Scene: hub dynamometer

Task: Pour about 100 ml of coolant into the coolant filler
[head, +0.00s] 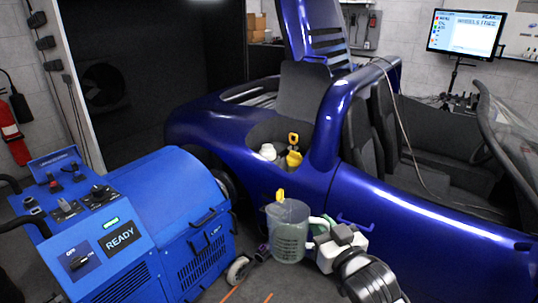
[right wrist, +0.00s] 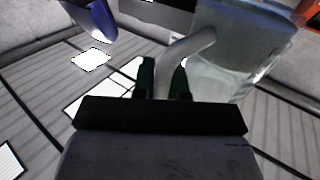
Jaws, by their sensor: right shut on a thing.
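A clear measuring jug (head: 287,238) with markings on its wall is held upright in front of the blue car's side. My right gripper (head: 318,226) is shut on its handle. The right wrist view shows the pale curved handle (right wrist: 188,46) between the dark fingertips (right wrist: 165,80) and the translucent jug (right wrist: 238,50) beyond. I cannot tell the liquid level. In the car's open bay, up and behind the jug, a white rounded cap or container (head: 268,152) stands beside a yellow part (head: 293,159). I cannot tell which is the coolant filler. My left gripper is not in view.
The blue car (head: 250,140) has its rear lid raised. A small yellow piece (head: 280,195) shows at the jug's rim. A monitor (head: 466,33) stands at the back right.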

